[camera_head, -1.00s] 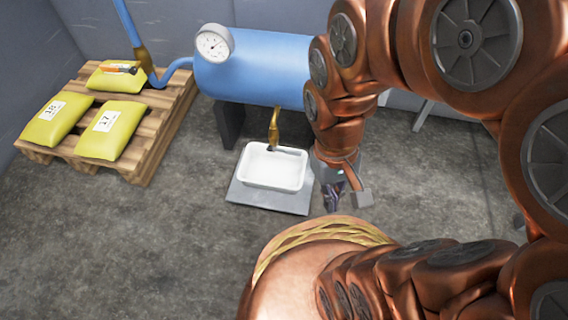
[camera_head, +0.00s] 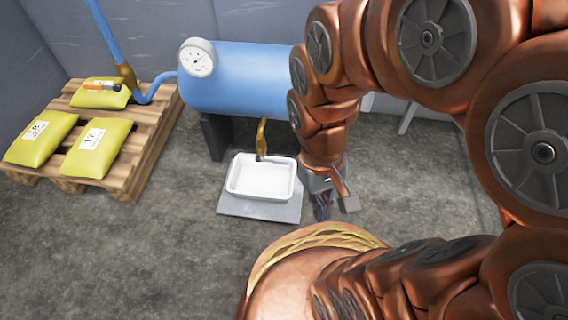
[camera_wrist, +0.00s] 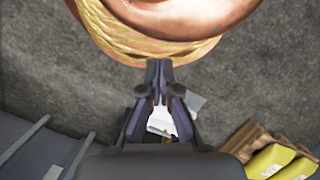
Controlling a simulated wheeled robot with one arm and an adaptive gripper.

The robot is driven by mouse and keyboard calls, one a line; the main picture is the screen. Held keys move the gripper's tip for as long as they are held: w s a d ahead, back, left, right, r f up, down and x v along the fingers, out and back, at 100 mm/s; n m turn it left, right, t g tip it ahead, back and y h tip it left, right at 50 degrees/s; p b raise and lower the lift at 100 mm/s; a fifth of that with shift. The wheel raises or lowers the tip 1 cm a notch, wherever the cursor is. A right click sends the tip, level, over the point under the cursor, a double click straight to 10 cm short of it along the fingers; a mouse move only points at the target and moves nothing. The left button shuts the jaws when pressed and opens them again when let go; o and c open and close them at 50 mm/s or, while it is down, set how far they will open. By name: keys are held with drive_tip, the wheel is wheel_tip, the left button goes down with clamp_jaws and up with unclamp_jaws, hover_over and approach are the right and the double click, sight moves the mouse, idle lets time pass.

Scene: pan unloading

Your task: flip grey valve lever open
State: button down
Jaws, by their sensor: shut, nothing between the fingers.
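The blue tank (camera_head: 235,82) carries a brass outlet tap (camera_head: 262,136) hanging from its underside. A small dark piece (camera_head: 259,157) shows at the tap's lower end; it is too small to tell whether it is the grey lever. A white pan (camera_head: 262,178) stands under the tap on a grey plate (camera_head: 258,208). My gripper (camera_head: 322,207) points down to the right of the pan, apart from it and the tap. In the wrist view its fingers (camera_wrist: 160,68) are together and empty. White and grey patches, probably the pan and plate, show behind the fingers.
A wooden pallet (camera_head: 128,178) with yellow sacks (camera_head: 88,150) stands at the left. A blue pipe (camera_head: 110,32) with a brass valve (camera_head: 127,78) and an orange handle (camera_head: 100,86) is near it. A gauge (camera_head: 198,58) sits on the tank's end. Floor in front is clear.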

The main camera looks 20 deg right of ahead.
wheel_tip(320, 180, up, 9)
drive_tip(key=w+a+m+g+y+p, duration=0.1)
drive_tip(key=a+g+y+p, duration=0.1)
drive_tip(key=p, duration=0.6)
drive_tip(key=w+a+f+m+g+y, duration=0.25)
drive_tip(key=w+y, duration=0.25)
drive_tip(key=w, duration=0.3)
drive_tip(key=w+d+f+m+t+y+b, duration=0.2)
drive_tip(key=w+d+f+m+t+y, duration=0.25)
drive_tip(key=w+f+m+y, duration=0.7)
drive_tip(key=d+f+m+t+b, duration=0.1)
drive_tip(key=d+f+m+t, duration=0.2)
drive_tip(key=f, duration=0.6)
drive_tip(key=w+d+f+m+t, duration=0.1)
drive_tip(key=d+f+m+t, duration=0.2)
drive_tip(key=d+f+t, duration=0.3)
drive_tip(key=d+f+m+t+b, duration=0.1)
drive_tip(key=d+f+m+t, duration=0.2)
drive_tip(key=f, duration=0.9)
drive_tip(key=shift+w+d+f+t+h+b, duration=0.2)
drive_tip(key=shift+d+f+t+h+b, duration=0.15)
drive_tip(key=shift+d+t, duration=0.55)
drive_tip(key=shift+d, duration=0.1)
